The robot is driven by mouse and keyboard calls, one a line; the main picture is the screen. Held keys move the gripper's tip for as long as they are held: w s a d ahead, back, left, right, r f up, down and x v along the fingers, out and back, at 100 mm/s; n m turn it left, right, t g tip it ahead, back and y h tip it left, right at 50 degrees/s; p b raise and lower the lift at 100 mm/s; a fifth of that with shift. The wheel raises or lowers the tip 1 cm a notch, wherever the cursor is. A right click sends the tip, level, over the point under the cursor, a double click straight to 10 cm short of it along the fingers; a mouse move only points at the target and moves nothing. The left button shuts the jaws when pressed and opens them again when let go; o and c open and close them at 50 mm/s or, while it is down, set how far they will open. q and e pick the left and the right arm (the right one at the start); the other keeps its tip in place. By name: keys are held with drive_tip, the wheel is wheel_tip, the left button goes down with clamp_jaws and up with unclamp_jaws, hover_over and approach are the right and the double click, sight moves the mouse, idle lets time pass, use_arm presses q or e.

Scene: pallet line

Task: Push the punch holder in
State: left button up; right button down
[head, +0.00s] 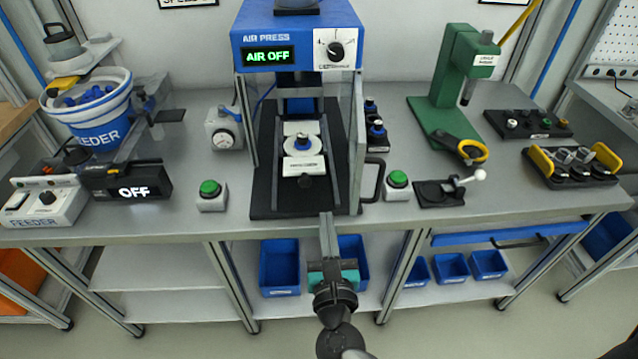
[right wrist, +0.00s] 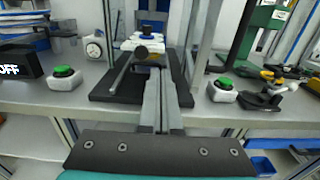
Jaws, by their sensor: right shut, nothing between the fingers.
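The punch holder (head: 303,168) is a white labelled plate with a dark round knob (head: 305,182) at its front. It sits on the black base (head: 268,200) of the air press, with a blue-topped part on it. In the right wrist view the knob (right wrist: 142,52) shows just beyond and slightly left of my fingertips. My right gripper (head: 326,216) is shut and empty, pointing at the press from the front, near the base's front edge. I cannot tell whether it touches the knob. My left gripper is not in view.
Green buttons stand left (head: 211,195) and right (head: 397,185) of the press. A clear guard with a black handle (head: 372,180) stands at the press's right side. A green hand press (head: 455,85) stands further right.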

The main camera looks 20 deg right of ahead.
approach(318, 157)
drive_tip(key=shift+p+x, duration=0.4)
drive_tip(key=shift+x, duration=0.6)
drive_tip(key=shift+d+f, duration=0.1)
drive_tip(key=shift+f, duration=0.05)
drive_tip(key=b+x, duration=0.3)
drive_tip(key=x, duration=0.5)
drive_tip(key=shift+f, duration=0.15)
drive_tip(key=shift+w+d, duration=0.1)
drive_tip(key=shift+w, duration=0.25)
